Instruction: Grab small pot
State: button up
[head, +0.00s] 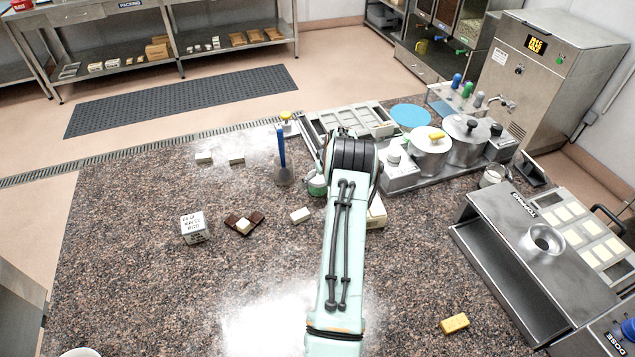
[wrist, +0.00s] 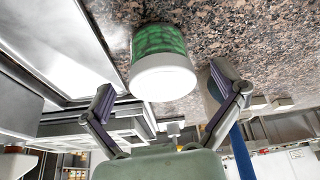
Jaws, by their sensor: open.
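A small pot with a green patterned body and a white lid or base (wrist: 162,72) fills the upper middle of the wrist view. Part of it, green and white, shows in the head view (head: 317,185) beside my arm, on the stone worktop. My gripper (wrist: 165,92) is open, with one finger to each side of the pot in the wrist view. I see no finger clearly touching it.
A blue-handled scraper (head: 282,150) stands close left of the pot; its blue handle (wrist: 241,152) shows by the right finger. Trays (head: 350,118) and lidded metal pots (head: 430,162) stand behind. The front worktop is mostly clear.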

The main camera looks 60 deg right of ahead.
jog(key=shift+x, duration=1)
jog(key=c, duration=1.3)
jog(key=shift+c, duration=0.2)
jog(key=shift+r, duration=0.1)
